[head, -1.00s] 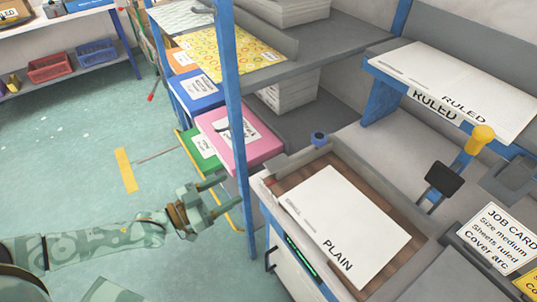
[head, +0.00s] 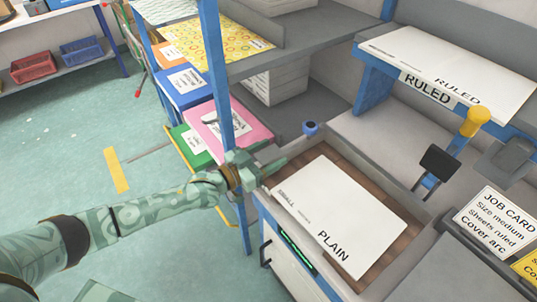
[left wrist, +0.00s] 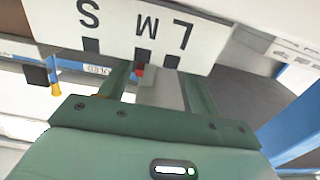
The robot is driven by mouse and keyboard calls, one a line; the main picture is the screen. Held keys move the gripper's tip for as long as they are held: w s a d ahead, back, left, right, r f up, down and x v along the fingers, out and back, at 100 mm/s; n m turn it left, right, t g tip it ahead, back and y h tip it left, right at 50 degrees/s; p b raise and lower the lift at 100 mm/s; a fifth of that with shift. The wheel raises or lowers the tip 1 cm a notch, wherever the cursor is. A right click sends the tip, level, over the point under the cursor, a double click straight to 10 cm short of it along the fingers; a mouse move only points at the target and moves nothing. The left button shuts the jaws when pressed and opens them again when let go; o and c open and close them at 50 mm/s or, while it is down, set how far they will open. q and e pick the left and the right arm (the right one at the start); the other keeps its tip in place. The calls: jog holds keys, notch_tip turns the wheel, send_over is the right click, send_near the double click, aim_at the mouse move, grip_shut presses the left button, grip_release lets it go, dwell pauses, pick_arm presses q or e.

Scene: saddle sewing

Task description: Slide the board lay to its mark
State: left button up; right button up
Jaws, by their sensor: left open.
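My left gripper (head: 268,166) is open at the left rim of the grey tray that holds the PLAIN sheets (head: 338,215). In the left wrist view its two fingers (left wrist: 160,88) point at a white scale strip (left wrist: 140,28) marked S, M and L, seen upside down. A small red piece (left wrist: 139,70) shows between the fingers, below the M mark; I cannot tell whether it belongs to the board lay. A blue knob (head: 311,128) stands at the tray's back corner, apart from the gripper. The lay itself is not clearly identifiable. My right gripper is not in view.
A blue shelf post (head: 219,85) stands close behind my left wrist. RULED sheets (head: 450,62) lie on a raised shelf, and a job card (head: 495,220) sits at the right.

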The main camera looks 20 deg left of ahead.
pick_arm(q)
jog(key=c, duration=1.1)
jog(key=shift+s+d+r+p, duration=0.2)
jog(key=shift+s+d+p, duration=0.5)
jog(key=shift+d+p, duration=0.15)
jog(key=shift+s+d+f, duration=0.1)
jog(key=shift+d+f, duration=0.05)
jog(key=o, duration=1.1)
